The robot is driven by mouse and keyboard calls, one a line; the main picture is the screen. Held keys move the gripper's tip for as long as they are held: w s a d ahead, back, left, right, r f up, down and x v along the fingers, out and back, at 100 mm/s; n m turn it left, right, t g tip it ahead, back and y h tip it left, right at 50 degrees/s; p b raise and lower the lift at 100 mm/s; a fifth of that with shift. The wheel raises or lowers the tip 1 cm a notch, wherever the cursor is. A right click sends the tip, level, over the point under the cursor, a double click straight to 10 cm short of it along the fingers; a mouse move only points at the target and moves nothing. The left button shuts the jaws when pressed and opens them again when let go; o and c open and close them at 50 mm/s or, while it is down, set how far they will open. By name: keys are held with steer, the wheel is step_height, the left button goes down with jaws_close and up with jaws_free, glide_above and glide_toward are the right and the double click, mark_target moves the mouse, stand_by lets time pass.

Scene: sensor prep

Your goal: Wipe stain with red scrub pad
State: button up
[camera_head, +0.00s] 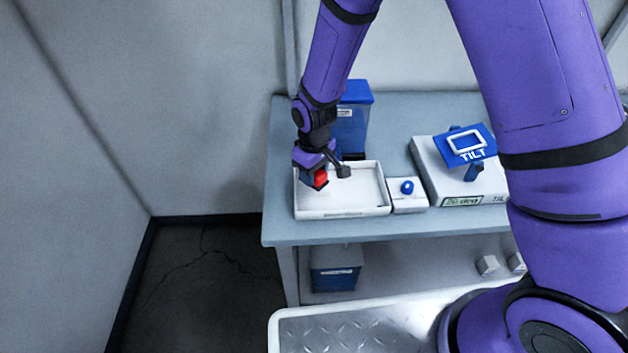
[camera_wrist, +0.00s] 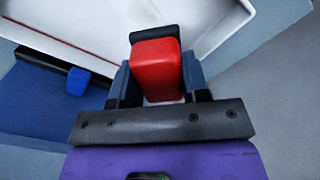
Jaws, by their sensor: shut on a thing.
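My gripper (camera_head: 318,180) is at the left end of a white tray (camera_head: 343,214) on the table, with its fingers low over the tray. It is shut on the red scrub pad (camera_head: 320,178). In the wrist view the red pad (camera_wrist: 157,70) sits between the two dark fingers, with the white tray (camera_wrist: 218,30) behind it. A dark piece shows at the pad's far end. I cannot tell whether the pad touches the tray floor. No stain is clearly visible; a faint thin line shows on the tray in the wrist view.
A blue bin (camera_head: 352,125) stands behind the tray. A small white box with a blue knob (camera_head: 407,187) is right of the tray, then a white unit with a blue TILT panel (camera_head: 466,146). Another blue bin (camera_head: 335,278) sits on the lower shelf. The table's (camera_head: 282,233) front edge is clear.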

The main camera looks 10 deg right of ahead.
steer(key=shift+r, duration=1.75)
steer(key=shift+d, duration=0.1)
